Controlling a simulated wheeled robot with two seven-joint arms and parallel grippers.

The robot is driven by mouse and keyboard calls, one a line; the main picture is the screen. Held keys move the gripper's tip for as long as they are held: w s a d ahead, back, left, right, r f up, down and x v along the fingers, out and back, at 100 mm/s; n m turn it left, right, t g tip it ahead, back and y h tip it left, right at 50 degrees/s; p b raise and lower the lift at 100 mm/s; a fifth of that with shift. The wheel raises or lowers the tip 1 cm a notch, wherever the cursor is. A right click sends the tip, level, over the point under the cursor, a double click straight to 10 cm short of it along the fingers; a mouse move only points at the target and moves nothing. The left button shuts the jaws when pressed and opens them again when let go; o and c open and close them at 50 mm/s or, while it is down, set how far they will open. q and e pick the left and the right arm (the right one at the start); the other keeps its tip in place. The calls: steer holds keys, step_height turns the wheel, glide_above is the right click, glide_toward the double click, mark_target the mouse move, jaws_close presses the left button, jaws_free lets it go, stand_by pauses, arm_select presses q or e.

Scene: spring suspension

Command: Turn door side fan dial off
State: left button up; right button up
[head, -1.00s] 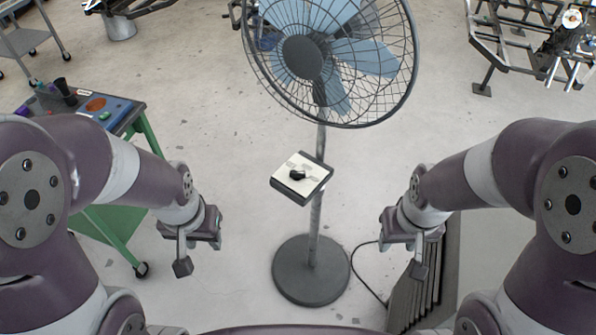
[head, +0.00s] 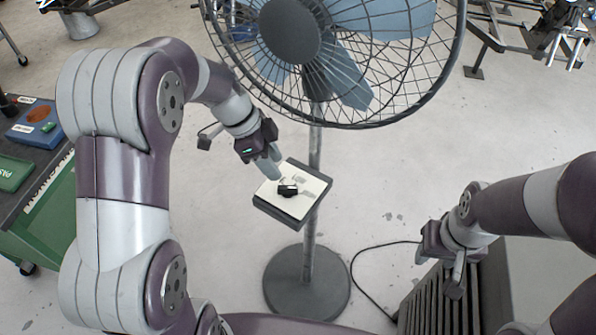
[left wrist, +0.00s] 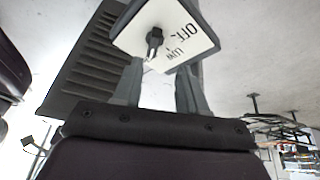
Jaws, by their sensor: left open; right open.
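The fan dial is a small black knob (head: 287,189) on a white-faced control box (head: 312,184) fixed to the fan's pole. In the left wrist view, the knob (left wrist: 154,40) sits on the white face beside the printed words OFF and LOW. Which mark it points to is not clear. My left gripper (head: 268,166) is open at the upper left edge of the box, close to the knob and not around it. Whether it touches the box is unclear. My right gripper (head: 438,270) is open and empty, low on the right, away from the box.
The fan's wire cage (head: 345,115) hangs just above the box. Its round base (head: 306,283) stands on the floor, with a cable (head: 365,285) to the right. A slatted grey unit (head: 430,300) is below my right gripper. A green cart (head: 40,215) stands at left.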

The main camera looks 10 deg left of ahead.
mark_target(288, 187)
arm_select(q)
steer(key=shift+s+d+m, duration=0.15)
steer(key=shift+s+m, duration=0.15)
steer(key=shift+s, duration=0.1)
steer(key=x, duration=0.7)
steer(key=shift+s, duration=0.25)
jaws_close()
